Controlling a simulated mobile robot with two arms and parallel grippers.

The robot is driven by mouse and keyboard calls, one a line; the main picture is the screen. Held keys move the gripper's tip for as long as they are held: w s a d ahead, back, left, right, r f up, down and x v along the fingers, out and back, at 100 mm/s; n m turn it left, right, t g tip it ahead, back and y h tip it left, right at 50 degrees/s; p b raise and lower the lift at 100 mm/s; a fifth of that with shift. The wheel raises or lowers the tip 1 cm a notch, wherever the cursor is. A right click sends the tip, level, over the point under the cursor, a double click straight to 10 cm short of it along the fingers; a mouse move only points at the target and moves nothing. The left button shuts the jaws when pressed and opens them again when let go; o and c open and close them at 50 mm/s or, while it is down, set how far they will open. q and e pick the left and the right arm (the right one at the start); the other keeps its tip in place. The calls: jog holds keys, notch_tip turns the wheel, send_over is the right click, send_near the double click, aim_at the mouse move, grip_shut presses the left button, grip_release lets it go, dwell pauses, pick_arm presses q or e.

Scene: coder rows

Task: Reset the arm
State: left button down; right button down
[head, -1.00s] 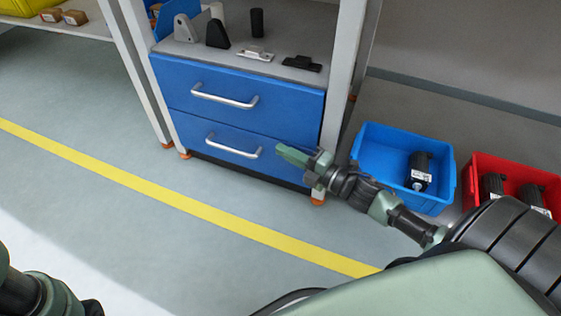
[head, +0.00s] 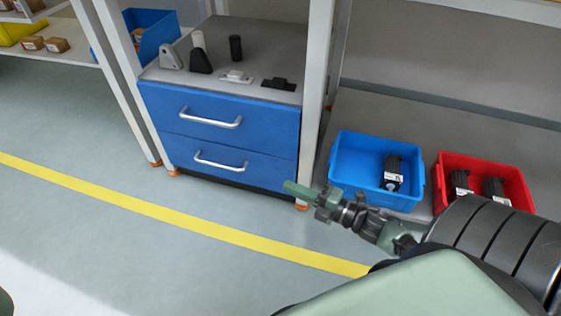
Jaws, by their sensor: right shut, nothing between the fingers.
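My right gripper (head: 301,190) reaches in from the lower right in the head view. Its green fingers are together with nothing between them. It shows in front of the lower right corner of a blue two-drawer cabinet (head: 222,131), and no contact with it can be made out. Both drawers look closed. My left gripper is not in view; only a small dark green piece of mine shows at the lower left edge.
A blue bin (head: 340,178) with a black part and a red bin (head: 440,190) with black parts stand right of the cabinet. Several small parts sit on the cabinet's grey top (head: 222,58). Open floor with a yellow line (head: 180,219) lies in front.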

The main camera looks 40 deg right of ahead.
jog(key=shift+s+d, duration=0.15)
jog(key=shift+s, duration=0.25)
